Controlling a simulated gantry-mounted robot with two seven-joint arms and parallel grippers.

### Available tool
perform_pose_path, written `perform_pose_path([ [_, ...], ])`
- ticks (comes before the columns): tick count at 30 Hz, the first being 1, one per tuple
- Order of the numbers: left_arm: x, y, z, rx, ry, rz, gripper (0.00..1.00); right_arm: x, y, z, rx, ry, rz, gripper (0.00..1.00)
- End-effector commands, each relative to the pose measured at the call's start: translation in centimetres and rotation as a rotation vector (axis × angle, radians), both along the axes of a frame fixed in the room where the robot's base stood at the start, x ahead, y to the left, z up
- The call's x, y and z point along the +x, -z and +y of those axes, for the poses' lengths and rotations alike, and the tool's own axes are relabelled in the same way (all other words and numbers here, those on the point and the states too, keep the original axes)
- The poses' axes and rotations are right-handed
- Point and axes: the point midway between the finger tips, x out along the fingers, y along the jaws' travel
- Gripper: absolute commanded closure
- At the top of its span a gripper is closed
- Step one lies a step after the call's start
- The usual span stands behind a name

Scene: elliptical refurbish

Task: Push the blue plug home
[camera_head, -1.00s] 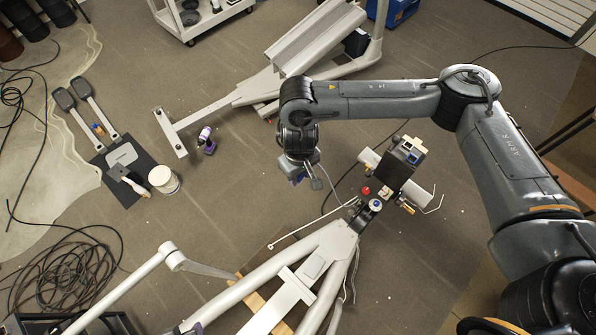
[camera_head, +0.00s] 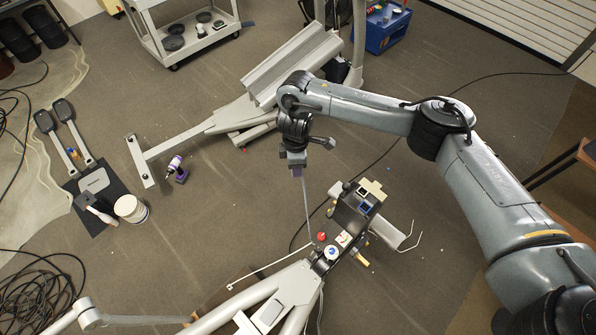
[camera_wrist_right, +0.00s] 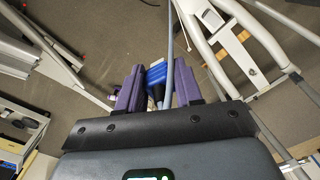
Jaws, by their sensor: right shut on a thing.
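My right gripper (camera_head: 297,174) is shut on the blue plug (camera_wrist_right: 157,78), which shows between its purple fingers in the right wrist view. A grey cable (camera_head: 306,208) runs from the held plug down to the machine's frame near the red and blue-white round parts. The black unit with blue and yellow sockets or fittings (camera_head: 363,205) stands to the right of and below the gripper in the head view, apart from the plug. Which opening fits the plug cannot be told. My left gripper is not in view.
The white machine frame (camera_head: 265,300) lies at the bottom, and a grey rail part (camera_head: 297,62) lies behind. A purple-white tool (camera_head: 176,168), a white tub (camera_head: 131,208) and foot pedals lie on the left. A blue crate (camera_head: 388,28) stands at the back.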

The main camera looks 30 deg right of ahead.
Motion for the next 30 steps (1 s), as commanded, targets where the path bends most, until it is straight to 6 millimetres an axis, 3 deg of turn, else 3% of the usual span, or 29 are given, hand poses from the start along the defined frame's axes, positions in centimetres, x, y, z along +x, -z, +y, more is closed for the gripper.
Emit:
perform_pose_path([
  [5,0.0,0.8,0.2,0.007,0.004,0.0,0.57,0.0,5.0,-2.5,0.003,-0.214,0.012,0.96],
  [9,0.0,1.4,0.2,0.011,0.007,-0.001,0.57,-1.8,9.9,-5.6,0.003,-0.329,0.012,0.96],
  [15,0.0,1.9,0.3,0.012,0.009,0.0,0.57,-5.5,15.3,-10.3,-0.001,-0.367,0.011,0.96],
  [21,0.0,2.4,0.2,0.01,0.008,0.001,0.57,-9.6,18.9,-15.4,-0.003,-0.345,0.008,0.96],
  [30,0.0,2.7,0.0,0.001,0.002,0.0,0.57,-13.9,21.2,-20.8,-0.002,-0.309,0.004,0.96],
])
